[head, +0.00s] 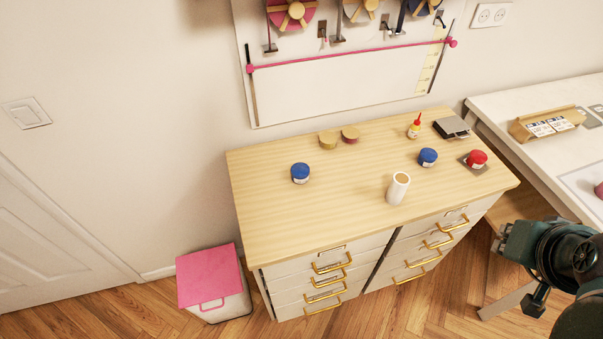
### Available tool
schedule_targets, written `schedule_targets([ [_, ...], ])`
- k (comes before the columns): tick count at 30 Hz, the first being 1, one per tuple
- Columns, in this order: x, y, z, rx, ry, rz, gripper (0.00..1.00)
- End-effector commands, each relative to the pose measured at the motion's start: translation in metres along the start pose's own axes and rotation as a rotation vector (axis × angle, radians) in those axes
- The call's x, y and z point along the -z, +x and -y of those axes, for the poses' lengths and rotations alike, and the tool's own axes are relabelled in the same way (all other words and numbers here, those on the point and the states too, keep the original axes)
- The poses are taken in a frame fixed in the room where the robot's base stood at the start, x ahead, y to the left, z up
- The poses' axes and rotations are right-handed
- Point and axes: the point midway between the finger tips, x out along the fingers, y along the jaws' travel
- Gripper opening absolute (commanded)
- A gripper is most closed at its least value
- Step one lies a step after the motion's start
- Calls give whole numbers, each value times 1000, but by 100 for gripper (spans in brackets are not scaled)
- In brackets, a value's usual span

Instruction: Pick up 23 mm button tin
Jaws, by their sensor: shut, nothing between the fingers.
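Several small round tins stand on the wooden top of a drawer cabinet (265,205). One blue tin (300,173) is at the left and another blue tin (428,158) is right of centre. A red tin (477,160) sits on a small grey square at the right. Two gold-topped tins, one on the left (328,141) and one on the right (350,135), stand side by side near the back. The labels are too small to read, so I cannot tell which is the 23 mm button tin. Part of my arm shows at the lower right; I cannot make out my gripper's fingers.
A white cylinder (398,188) stands near the cabinet's front. A red-tipped bottle (414,127) and a dark box (451,128) are at the back right. A white table (500,103) adjoins on the right. A pink-lidded bin (210,271) stands on the floor. The cabinet top's left part is mostly clear.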

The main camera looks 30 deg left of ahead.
Motion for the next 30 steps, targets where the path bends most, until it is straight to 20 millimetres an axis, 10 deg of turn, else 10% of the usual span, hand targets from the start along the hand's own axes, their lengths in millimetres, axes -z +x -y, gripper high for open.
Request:
schedule_targets([
  [11, 0, 0, 0, 0, 0, 0, 51],
  [30, 15, 0, 14, 19, -44, 23, 51],
])
